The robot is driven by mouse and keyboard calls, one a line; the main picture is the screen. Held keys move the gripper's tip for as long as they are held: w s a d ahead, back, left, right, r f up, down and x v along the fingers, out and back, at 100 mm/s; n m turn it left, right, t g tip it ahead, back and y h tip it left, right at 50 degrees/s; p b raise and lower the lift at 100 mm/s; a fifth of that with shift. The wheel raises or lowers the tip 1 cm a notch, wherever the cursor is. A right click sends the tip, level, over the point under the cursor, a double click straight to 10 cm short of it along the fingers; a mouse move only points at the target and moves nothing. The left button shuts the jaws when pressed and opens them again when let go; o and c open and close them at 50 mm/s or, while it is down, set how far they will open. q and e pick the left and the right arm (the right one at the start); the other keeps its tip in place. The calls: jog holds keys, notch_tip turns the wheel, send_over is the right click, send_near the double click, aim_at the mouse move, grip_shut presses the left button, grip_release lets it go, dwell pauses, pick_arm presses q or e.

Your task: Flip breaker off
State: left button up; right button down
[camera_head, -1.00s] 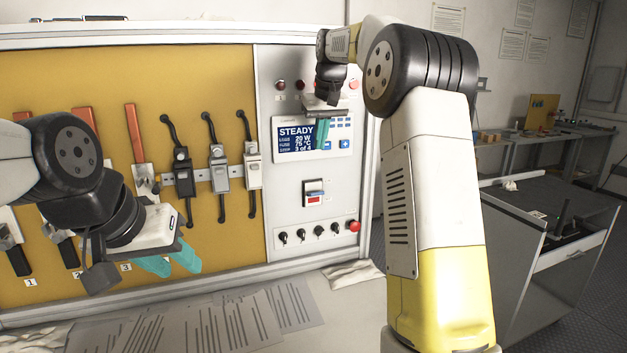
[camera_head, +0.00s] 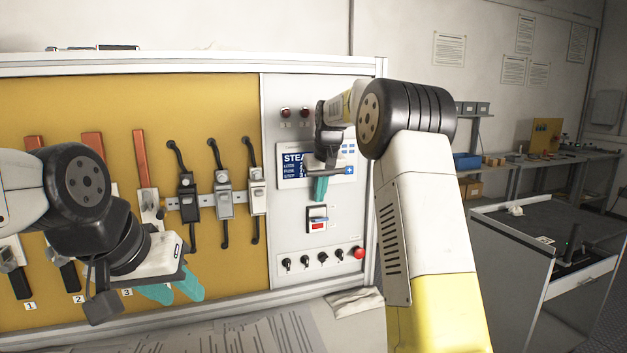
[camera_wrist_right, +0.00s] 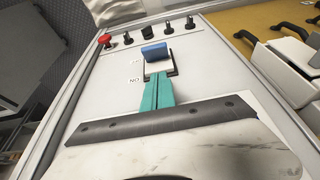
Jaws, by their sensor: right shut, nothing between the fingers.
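The breaker (camera_head: 317,219) is a small switch in a dark frame on the grey panel, below the screen. It shows a red part in the head view. In the right wrist view the breaker (camera_wrist_right: 155,53) shows a blue lever face and a label reading ON, upside down, beside its frame. My right gripper (camera_head: 320,190) is shut and empty just above the breaker. In the right wrist view its teal fingertips (camera_wrist_right: 158,82) are together at the near edge of the frame; contact cannot be told. My left gripper (camera_head: 174,288) is open and empty, before the yellow board.
Below the breaker are a row of black knobs (camera_head: 304,261) and a red button (camera_head: 359,253). The screen (camera_head: 293,167) is partly covered by my right gripper. A grey cart (camera_head: 512,250) stands right.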

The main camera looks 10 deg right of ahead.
aim_at(322, 219)
jog(key=shift+s+d+f, duration=0.1)
jog(key=shift+s+f, duration=0.15)
jog(key=shift+f, duration=0.4)
jog(key=shift+s+f, duration=0.25)
jog(key=shift+f, duration=0.45)
jog(key=shift+s+d+f, duration=0.1)
jog(key=shift+s+f, duration=0.15)
jog(key=shift+f, duration=0.4)
jog(key=shift+s+f+t, duration=0.3)
jog(key=shift+s+t, duration=0.1)
jog(key=shift+t, duration=0.3)
jog(key=shift+s+d+f+t+y, duration=0.15)
jog(key=shift+s+f+t+y, duration=0.2)
jog(key=shift+t, duration=0.45)
jog(key=shift+s+f, duration=0.3)
jog(key=shift+f, duration=0.3)
jog(key=shift+s+f, duration=0.25)
jog(key=shift+f, duration=0.3)
jog(key=shift+r, duration=0.1)
jog(key=shift+r, duration=0.7)
